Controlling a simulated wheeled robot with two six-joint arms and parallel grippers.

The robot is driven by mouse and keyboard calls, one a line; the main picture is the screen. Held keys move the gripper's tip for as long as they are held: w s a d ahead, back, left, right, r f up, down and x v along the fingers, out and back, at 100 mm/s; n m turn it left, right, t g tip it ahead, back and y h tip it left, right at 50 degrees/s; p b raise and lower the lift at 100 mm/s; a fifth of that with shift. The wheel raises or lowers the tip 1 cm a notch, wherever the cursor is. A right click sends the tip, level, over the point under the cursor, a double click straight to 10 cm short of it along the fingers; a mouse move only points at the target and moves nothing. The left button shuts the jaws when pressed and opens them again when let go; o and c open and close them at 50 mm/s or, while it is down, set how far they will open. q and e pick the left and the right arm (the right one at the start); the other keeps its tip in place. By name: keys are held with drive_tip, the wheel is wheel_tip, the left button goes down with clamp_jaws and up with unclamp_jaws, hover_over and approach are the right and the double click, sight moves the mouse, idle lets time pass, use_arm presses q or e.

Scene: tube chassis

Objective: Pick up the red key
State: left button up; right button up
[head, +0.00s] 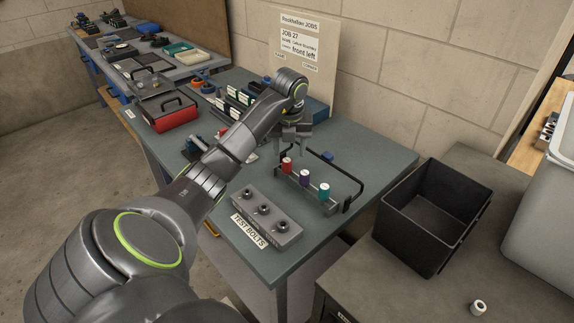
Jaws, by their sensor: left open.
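The red key (287,164) appears as a small upright red piece with a pale top, at the left end of a low rack (308,193) on the grey-green table. A purple piece (305,177) and a teal piece (324,191) stand to its right in the same rack. My left gripper (292,150) points down, open, over the table close to the red key and just above and behind it in the picture. I cannot tell whether its fingers touch the key. My right gripper is not in view.
A grey block marked "TEST BOLTS" (280,233) is in front. A black bin (435,260) is on the right, a red toolbox (172,121) at left. A board (322,60) stands behind.

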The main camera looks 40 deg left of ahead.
sight(287, 160)
use_arm(q)
drive_tip(key=shift+s+a+f+b, duration=0.1)
drive_tip(key=shift+f+b, duration=0.5)
drive_tip(key=shift+f, duration=0.1)
drive_tip(key=shift+a+f, duration=0.15)
drive_tip(key=shift+f, duration=0.8)
drive_tip(key=shift+a+f, duration=0.1)
drive_tip(key=shift+f, duration=0.8)
drive_tip(key=c, duration=1.1)
drive_tip(key=shift+r, duration=0.15)
